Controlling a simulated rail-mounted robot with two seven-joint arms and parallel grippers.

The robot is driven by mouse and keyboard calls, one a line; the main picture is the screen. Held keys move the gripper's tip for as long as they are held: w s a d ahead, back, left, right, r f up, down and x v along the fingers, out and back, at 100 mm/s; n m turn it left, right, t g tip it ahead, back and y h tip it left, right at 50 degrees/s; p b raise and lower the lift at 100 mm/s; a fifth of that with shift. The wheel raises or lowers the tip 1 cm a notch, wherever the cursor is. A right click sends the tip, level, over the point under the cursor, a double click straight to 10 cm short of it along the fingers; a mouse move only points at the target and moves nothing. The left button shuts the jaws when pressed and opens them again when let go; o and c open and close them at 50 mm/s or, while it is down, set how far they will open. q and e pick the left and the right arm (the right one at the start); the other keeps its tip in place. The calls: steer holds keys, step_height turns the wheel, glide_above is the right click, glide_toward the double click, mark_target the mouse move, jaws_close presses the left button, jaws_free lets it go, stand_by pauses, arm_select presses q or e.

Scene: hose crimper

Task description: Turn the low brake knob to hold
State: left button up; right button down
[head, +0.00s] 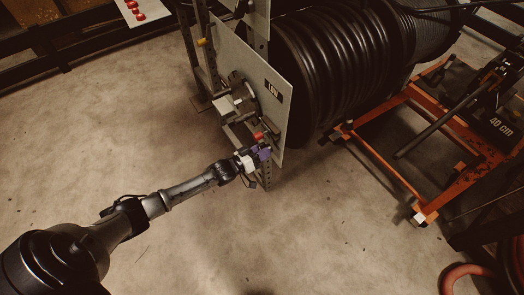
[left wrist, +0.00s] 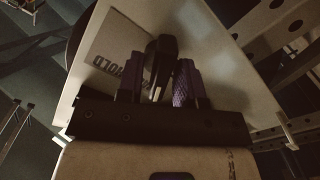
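The pale brake panel (head: 229,58) stands at the front of the hose reel and carries a LOW label (head: 274,91). My left gripper (head: 263,153), with purple fingers, is at the panel's lower corner. In the left wrist view the dark knob (left wrist: 160,62) sits between the two fingertips (left wrist: 158,85), with little gap on either side. I cannot tell whether the fingers press on it. A HOLD label (left wrist: 123,50), upside down, shows on the panel left of the knob. In the head view the gripper hides most of the knob. My right gripper is not in view.
The black hose reel (head: 335,70) stands behind the panel. A small red part (head: 258,136) is just above my left gripper. A metal hub with handles (head: 240,97) juts from the panel. An orange lift frame (head: 400,175) is on the right. The floor in front is clear.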

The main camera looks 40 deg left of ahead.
arm_select(q)
steer(key=shift+c, duration=0.3)
steer(key=shift+r+m+p, duration=0.15)
steer(key=shift+m+p, duration=0.55)
steer(key=shift+m, duration=0.2)
steer(key=m+p, duration=0.2)
steer(key=m, duration=0.1)
steer(key=m+p, duration=0.1)
steer(key=m, duration=0.2)
steer(key=shift+d+m, duration=0.1)
steer(key=shift+m, duration=0.3)
steer(key=shift+f+m+p, duration=0.2)
steer(key=shift+m+p, duration=0.1)
steer(key=shift+m, duration=1.5)
